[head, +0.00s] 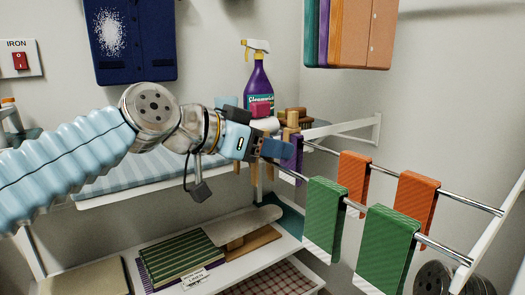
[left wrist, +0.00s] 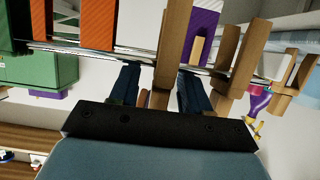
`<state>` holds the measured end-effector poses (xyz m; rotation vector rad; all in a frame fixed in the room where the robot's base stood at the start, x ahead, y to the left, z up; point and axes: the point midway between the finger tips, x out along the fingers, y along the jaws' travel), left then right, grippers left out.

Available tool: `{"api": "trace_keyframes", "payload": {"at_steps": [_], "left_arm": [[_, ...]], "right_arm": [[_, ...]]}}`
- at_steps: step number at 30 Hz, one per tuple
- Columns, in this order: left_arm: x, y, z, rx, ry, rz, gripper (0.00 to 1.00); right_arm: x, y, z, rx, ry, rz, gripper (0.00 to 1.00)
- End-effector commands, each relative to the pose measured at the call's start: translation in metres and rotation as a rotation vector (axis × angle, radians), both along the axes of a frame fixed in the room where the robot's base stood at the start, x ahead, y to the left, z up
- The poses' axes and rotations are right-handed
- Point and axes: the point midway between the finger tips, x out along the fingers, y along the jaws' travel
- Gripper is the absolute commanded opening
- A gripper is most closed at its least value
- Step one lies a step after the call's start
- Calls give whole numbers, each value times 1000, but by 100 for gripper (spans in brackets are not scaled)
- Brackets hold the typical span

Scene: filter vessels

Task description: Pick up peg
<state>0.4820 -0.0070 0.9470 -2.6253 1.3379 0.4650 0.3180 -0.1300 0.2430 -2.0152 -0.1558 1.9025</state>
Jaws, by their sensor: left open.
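Several wooden pegs stand near the rail, partly hidden behind my gripper; one peg (head: 292,119) shows in the head view. In the left wrist view a long wooden peg (left wrist: 173,42) reaches down between the fingers, and more pegs (left wrist: 246,52) stand to the right. My left gripper (head: 280,149) is open at the far left end of the rails, beside a purple cloth (head: 297,163). In the left wrist view the dark blue fingers (left wrist: 160,74) are spread either side of the long peg. I cannot tell whether they touch it.
Green cloths (head: 326,212) and orange cloths (head: 417,198) hang on metal rails (head: 444,249) at the right. A purple spray bottle (head: 259,83) stands behind my gripper. A lower shelf (head: 236,266) holds folded cloths. A striped ironing surface (head: 130,178) lies behind my arm.

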Motion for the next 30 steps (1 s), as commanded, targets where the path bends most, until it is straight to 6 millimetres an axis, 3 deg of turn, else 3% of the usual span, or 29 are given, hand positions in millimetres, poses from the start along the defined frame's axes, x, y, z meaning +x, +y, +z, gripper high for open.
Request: {"api": "trace_keyframes", "payload": {"at_steps": [8, 17, 30], "left_arm": [[2, -3, -2, 0, 0, 0, 47], [2, -3, -2, 0, 0, 0, 1], [2, -3, 8, -1, -2, -1, 0]], "right_arm": [[0, 0, 0, 0, 0, 0, 56], [0, 0, 0, 0, 0, 0, 56], [0, 1, 4, 1, 0, 1, 56]]}}
